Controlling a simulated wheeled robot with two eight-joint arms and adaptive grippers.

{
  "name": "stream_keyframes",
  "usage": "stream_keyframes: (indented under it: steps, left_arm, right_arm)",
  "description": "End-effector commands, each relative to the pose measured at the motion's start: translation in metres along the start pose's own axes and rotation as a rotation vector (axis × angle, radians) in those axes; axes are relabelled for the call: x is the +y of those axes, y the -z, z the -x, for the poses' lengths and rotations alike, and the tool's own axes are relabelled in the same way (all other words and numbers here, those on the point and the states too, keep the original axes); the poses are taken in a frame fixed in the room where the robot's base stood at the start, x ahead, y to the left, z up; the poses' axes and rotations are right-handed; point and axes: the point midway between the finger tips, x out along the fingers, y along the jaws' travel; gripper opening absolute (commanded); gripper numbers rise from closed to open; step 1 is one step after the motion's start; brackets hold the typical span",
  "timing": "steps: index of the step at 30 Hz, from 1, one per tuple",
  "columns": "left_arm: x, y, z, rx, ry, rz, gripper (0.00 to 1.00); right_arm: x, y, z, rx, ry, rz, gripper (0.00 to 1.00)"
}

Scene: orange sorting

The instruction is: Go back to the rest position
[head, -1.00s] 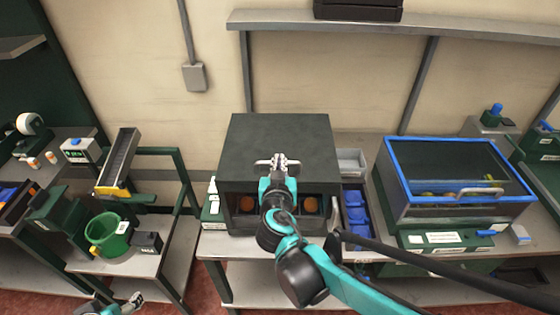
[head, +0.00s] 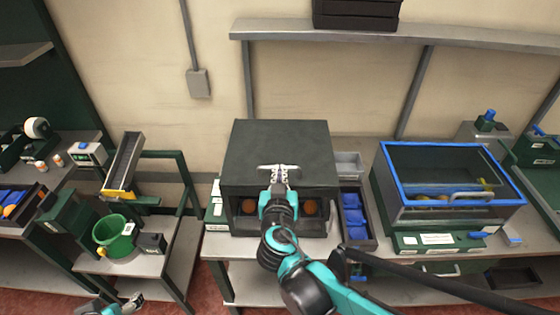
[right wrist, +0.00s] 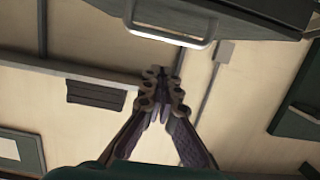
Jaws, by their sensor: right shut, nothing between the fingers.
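My right gripper (head: 280,176) is in front of the dark grey box (head: 278,145), close to the metal handle (head: 266,167) at its upper front. Its fingers are together and empty. In the right wrist view the shut fingers (right wrist: 162,85) point up, with the pale handle (right wrist: 165,37) on a dark panel just beyond them and a visible gap between. Two oranges (head: 248,206) show in the box's open front, on either side of my right arm. My left gripper (head: 132,302) is at the bottom left edge, small and mostly cut off.
A blue-rimmed glass case (head: 385,170) stands to the right on the bench. A dark tray with blue pieces (head: 352,215) lies beside the box. A green bucket (head: 115,238) stands on the lower left table. A shelf (head: 450,33) runs along the wall above.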

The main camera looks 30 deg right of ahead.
Motion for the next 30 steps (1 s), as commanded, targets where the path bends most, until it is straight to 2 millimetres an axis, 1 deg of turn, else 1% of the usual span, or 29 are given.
stream_keyframes:
  steps: [1, 3, 7, 12, 17, 19, 20, 22, 23, 25, 27, 30]
  left_arm:
    - [0.0, 0.003, 0.004, 0.0, 0.0, 0.0, 0.67]
    - [0.0, 0.005, 0.006, 0.0, 0.0, 0.0, 0.67]
    - [0.0, 0.006, 0.009, 0.0, 0.0, 0.0, 0.67]
    - [0.0, 0.007, 0.009, 0.0, 0.0, 0.0, 0.67]
    - [0.0, 0.007, 0.009, 0.0, 0.0, 0.0, 0.67]
    - [0.0, 0.004, 0.006, 0.0, 0.0, 0.0, 0.67]
    - [0.0, 0.003, 0.003, 0.0, 0.0, 0.0, 0.67]
    - [0.0, -0.003, -0.005, 0.0, 0.0, 0.0, 0.67]
    - [0.0, -0.006, -0.009, 0.0, 0.0, 0.0, 0.67]
    - [0.0, -0.015, -0.021, 0.0, 0.0, 0.0, 0.67]
    - [0.0, -0.023, -0.033, 0.0, 0.0, 0.0, 0.67]
    - [0.0, -0.034, -0.048, 0.0, 0.0, 0.0, 0.67]
  right_arm:
    - [-0.002, -0.002, 0.012, 0.0, 0.006, 0.002, 0.0]
    - [-0.002, -0.007, 0.024, 0.0, 0.005, 0.002, 0.0]
    - [-0.002, -0.012, 0.037, 0.0, 0.003, 0.002, 0.0]
    - [-0.001, -0.015, 0.044, 0.001, 0.0, 0.0, 0.0]
    - [0.0, -0.017, 0.045, -0.002, -0.001, 0.001, 0.0]
    - [0.002, -0.024, 0.043, -0.024, -0.007, 0.012, 0.0]
    - [0.003, -0.03, 0.042, -0.045, -0.01, 0.02, 0.0]
    - [0.007, -0.051, 0.039, -0.12, -0.015, 0.051, 0.0]
    - [0.009, -0.064, 0.038, -0.163, -0.014, 0.069, 0.0]
    - [0.012, -0.096, 0.039, -0.282, 0.002, 0.117, 0.0]
    - [0.01, -0.127, 0.044, -0.405, 0.049, 0.166, 0.0]
    - [0.001, -0.162, 0.058, -0.553, 0.155, 0.222, 0.0]
